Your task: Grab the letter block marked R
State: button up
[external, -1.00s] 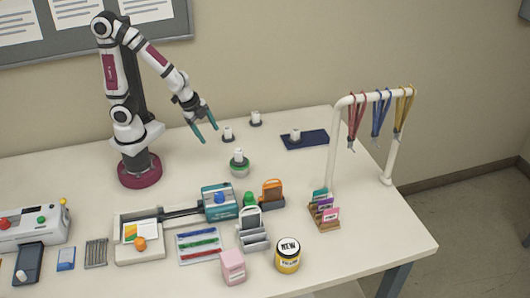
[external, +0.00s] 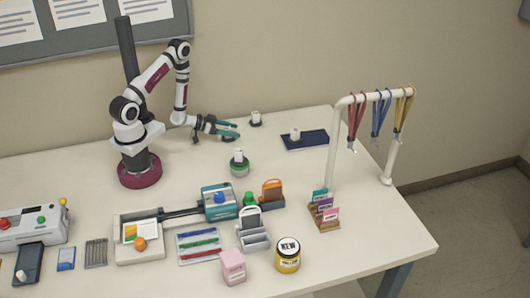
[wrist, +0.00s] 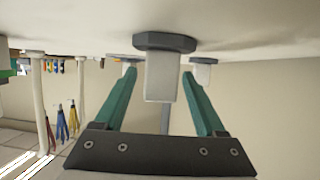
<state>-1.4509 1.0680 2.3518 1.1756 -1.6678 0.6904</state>
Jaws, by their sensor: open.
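Several small white blocks stand on dark bases at the back of the table; no letter is legible on any, so I cannot tell which is R. In the external view one white block (external: 255,116) stands right of my gripper (external: 230,131), another (external: 295,133) is on a dark blue mat, and one (external: 239,155) tops a green round base. My gripper is open, low and level, its teal fingers pointing right. In the upside-down wrist view a near white block (wrist: 161,80) appears between the fingers, not gripped. In the external view my gripper hides its spot.
The dark blue mat (external: 316,139) lies to the right. A white rack (external: 334,160) with hanging lanyards (external: 379,115) stands beyond it. A teal machine (external: 220,204), card holders, a yellow jar (external: 288,260) and a pink box (external: 233,266) fill the front. The table right of the green base is clear.

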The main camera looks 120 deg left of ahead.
jog(key=shift+w+a+f, duration=0.2)
jog(key=shift+w+a, duration=0.15)
jog(key=shift+w, duration=0.05)
grip_shut()
